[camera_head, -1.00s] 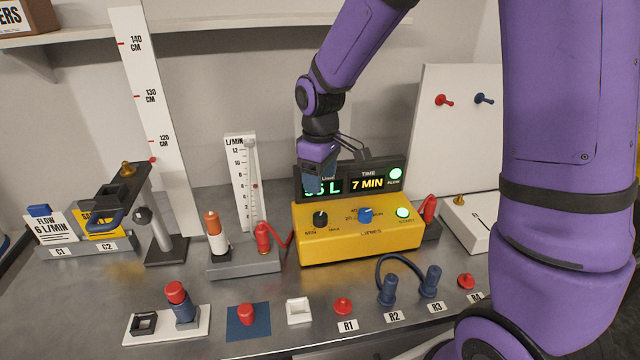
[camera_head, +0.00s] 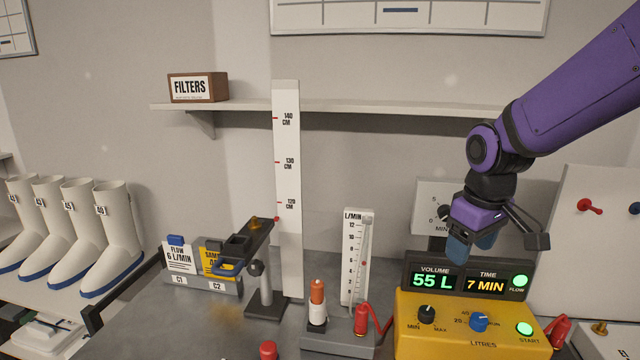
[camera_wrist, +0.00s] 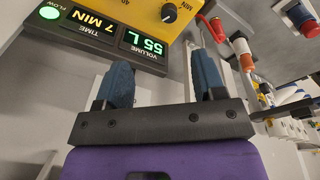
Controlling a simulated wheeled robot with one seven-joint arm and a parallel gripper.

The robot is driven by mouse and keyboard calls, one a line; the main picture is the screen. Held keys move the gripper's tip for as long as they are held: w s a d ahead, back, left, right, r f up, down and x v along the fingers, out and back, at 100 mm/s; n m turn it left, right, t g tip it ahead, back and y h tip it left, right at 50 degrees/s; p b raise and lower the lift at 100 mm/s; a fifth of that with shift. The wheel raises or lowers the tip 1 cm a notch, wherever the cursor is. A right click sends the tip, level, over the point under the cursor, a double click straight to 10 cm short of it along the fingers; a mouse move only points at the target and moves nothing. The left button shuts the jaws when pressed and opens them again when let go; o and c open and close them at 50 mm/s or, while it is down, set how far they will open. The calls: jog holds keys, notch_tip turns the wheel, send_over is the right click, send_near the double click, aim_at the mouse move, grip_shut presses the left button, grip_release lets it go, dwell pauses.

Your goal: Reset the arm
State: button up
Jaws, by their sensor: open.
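My purple arm comes in from the upper right in the head view. My gripper (camera_head: 472,246) hangs above and behind the display of the yellow pump box (camera_head: 450,326). Its blue fingertips are apart and empty, as the wrist view (camera_wrist: 163,85) shows. The display (camera_head: 465,281) reads 55 L and 7 MIN, and its green flow light (camera_head: 519,281) is lit. The box has a black knob (camera_head: 426,314), a blue knob (camera_head: 478,321) and a lit green start button (camera_head: 525,328).
A flow tube (camera_head: 357,257) and an orange-and-white bottle (camera_head: 317,303) stand left of the box. A stand (camera_head: 262,270) and tall ruler (camera_head: 287,190) are farther left. A shelf (camera_head: 350,112) with a filters box (camera_head: 198,88) runs along the wall. White boots (camera_head: 112,240) stand far left.

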jog(key=s+d+r+m+t, duration=0.1)
jog(key=s+r, duration=0.3)
jog(key=s, duration=0.5)
jog(key=s+d+r+m+t, duration=0.2)
jog(key=s+d+r+m, duration=0.1)
jog(key=s, duration=0.6)
notch_tip(320, 180, up, 3)
jog(key=shift+f+m+t, duration=0.2)
jog(key=shift+m+t, duration=0.1)
jog(key=shift+m, duration=0.5)
jog(key=shift+s, duration=0.1)
dwell(2.5)
